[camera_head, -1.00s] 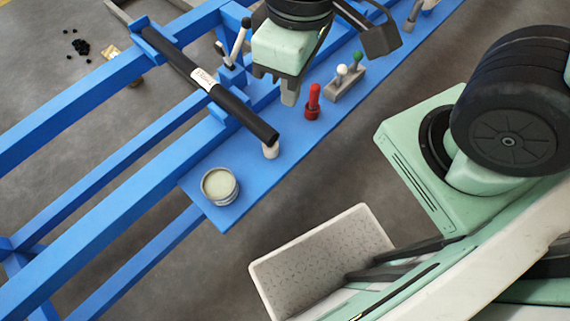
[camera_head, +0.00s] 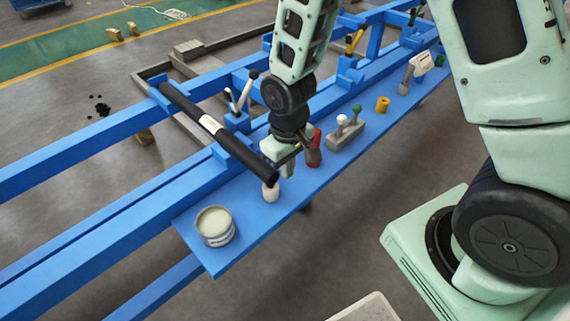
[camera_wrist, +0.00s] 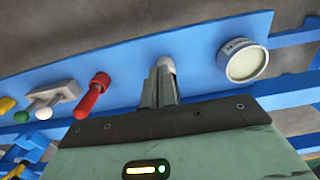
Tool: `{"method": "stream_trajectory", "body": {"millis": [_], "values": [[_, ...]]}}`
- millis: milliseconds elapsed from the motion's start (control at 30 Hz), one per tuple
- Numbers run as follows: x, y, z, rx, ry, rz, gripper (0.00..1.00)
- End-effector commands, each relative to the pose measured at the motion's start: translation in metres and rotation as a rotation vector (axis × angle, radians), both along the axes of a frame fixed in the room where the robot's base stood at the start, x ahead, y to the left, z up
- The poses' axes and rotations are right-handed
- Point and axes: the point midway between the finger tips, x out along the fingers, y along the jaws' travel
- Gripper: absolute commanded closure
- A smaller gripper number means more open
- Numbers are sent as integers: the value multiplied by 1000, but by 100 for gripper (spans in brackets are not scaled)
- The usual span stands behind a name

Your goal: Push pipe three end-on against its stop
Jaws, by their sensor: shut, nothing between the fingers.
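A black pipe (camera_head: 240,152) with a white label lies across the blue rack in the head view. The label's writing is too small to read. Its near end overhangs the blue shelf, above a short white round-topped piece (camera_head: 270,193). My gripper (camera_head: 289,168) is shut and empty, just right of that near end; I cannot tell whether it touches. In the wrist view the shut fingers (camera_wrist: 163,84) point at the white round-topped piece (camera_wrist: 166,63), and the pipe is not visible. The far end sits by a blue upright; I cannot make out a stop or any gap there.
A red handle (camera_head: 314,150) stands close to the right of my gripper. An open tin (camera_head: 215,226) stands at the shelf's near end. Black and white levers (camera_head: 237,100) rise behind the pipe. A grey block with knobs (camera_head: 344,132) and a yellow ring (camera_head: 382,104) are farther right.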

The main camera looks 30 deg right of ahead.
Motion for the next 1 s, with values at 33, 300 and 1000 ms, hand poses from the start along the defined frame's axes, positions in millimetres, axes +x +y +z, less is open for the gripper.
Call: {"method": "stream_trajectory", "body": {"millis": [33,300,1000], "values": [[-2,0,-14,-2,6,1,100],[-1,0,-68,-1,4,1,100],[38,13,-64,1,0,1,100]]}}
